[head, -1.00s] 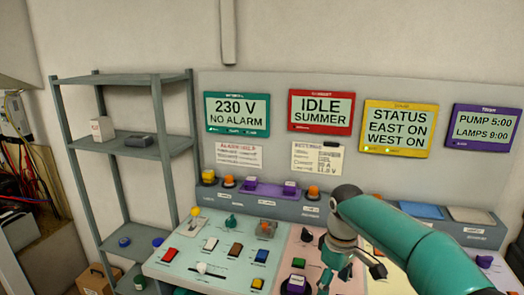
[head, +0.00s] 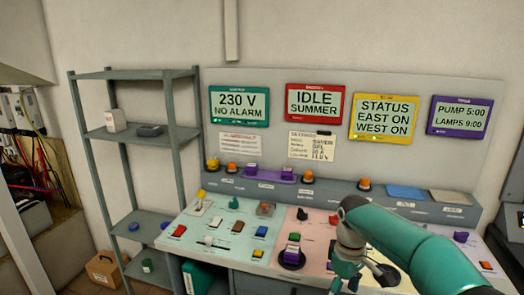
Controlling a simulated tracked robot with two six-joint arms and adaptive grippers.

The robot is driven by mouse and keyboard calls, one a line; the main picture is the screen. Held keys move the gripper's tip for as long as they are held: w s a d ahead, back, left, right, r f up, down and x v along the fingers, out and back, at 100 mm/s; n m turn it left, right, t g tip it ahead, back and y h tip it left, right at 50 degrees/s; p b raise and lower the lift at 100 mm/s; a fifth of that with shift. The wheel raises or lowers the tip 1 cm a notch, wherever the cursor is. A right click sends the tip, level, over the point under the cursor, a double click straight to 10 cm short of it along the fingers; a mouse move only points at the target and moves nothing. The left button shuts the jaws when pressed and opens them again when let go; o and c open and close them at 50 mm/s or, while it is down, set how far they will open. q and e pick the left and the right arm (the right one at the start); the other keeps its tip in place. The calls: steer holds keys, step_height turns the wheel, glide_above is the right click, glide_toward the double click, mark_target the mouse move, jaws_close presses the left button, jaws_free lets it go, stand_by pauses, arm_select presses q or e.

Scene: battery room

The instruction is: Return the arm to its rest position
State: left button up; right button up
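My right arm (head: 420,250) comes in from the lower right, teal with dark joints, and bends down over the control desk (head: 215,255). Its gripper (head: 342,284) points downward above the front right part of the desk, right of a purple button on a dark round base (head: 292,256). The fingertips are small and partly cut off by the bottom edge of the picture, so their opening is unclear. I see nothing held. My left gripper is not in view.
The desk carries several coloured switches and knobs, with a raised ledge (head: 330,192) behind. Four screens, including a green-framed one (head: 240,107), hang on the back panel. A grey shelf rack (head: 185,150) stands left, with a cardboard box (head: 104,270) on the floor.

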steer(key=s+f+m+g+y, duration=0.1)
steer(key=s+f+g, duration=0.1)
steer(key=s+f, duration=0.65)
steer(key=s+f+g+y, duration=0.15)
steer(key=s+f, duration=0.45)
steer(key=f, duration=0.6)
steer(key=s+a+f+m+t, duration=0.2)
steer(key=s+a+f+m, duration=0.1)
steer(key=s, duration=0.3)
steer(key=s+a+f+m+t+y, duration=0.1)
steer(key=s+a+f+m+t, duration=0.2)
steer(key=s+a+f+m, duration=0.1)
steer(key=shift+s+f+m, duration=0.8)
steer(key=shift+s+f, duration=0.15)
steer(key=shift+f, duration=0.15)
steer(key=shift+y, duration=0.25)
